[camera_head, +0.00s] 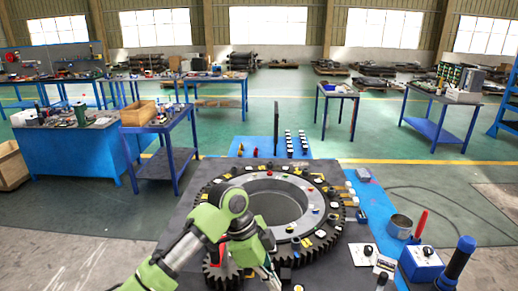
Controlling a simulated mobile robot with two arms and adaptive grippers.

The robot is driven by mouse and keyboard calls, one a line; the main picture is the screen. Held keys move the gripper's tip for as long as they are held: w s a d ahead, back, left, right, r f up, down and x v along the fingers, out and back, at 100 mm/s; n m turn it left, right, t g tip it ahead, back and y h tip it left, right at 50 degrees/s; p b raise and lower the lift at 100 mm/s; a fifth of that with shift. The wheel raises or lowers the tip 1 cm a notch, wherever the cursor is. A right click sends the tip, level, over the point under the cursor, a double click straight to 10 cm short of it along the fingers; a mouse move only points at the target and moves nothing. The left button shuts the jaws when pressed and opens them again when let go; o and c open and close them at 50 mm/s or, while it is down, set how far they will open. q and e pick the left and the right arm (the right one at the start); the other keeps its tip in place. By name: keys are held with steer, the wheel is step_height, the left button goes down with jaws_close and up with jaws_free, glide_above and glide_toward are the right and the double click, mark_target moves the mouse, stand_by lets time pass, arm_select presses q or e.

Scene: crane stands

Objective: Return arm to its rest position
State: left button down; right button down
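My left arm, green and grey, comes in from the lower left and bends over the front of a big dark gear ring (330,237) on the workbench. My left gripper (270,276) points down at the bench just in front of the ring, near the bottom edge of the picture. It is small and partly cut off by dark parts, so I cannot tell whether its fingers are open or shut, or whether they hold anything. A small dark gear (222,272) lies beside it, with a red item near it. My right arm and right gripper are not in view.
Small coloured parts lie on the ring. A dark upright post (276,128) stands behind the ring. Side tables stand farther back, with open floor between.

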arm_select(q)
steer(key=s+a+f+n+t, duration=0.2)
steer(key=s+a+f+n, duration=0.3)
steer(key=s+f+n, duration=0.5)
steer(key=s+a+f+n+t+y, duration=0.15)
steer(key=s+a+n, duration=0.25)
steer(key=s+a, duration=0.5)
steer(key=s+a+f+n+t+y, duration=0.1)
steer(key=s+a+f+n+y, duration=0.25)
steer(key=s+a, duration=0.6)
step_height(320, 180, down, 27)
steer(key=w+g+b, duration=0.1)
steer(key=b, duration=0.2)
steer(key=s+a+f+b, duration=0.1)
steer(key=s+a+f, duration=0.1)
steer(key=s+f, duration=0.7)
steer(key=s+a+f+g+b, duration=0.1)
steer(key=s+a+f, duration=0.1)
steer(key=s+f, duration=0.7)
step_height(320, 180, down, 2)
steer(key=shift+f+h, duration=0.1)
steer(key=shift+h, duration=0.2)
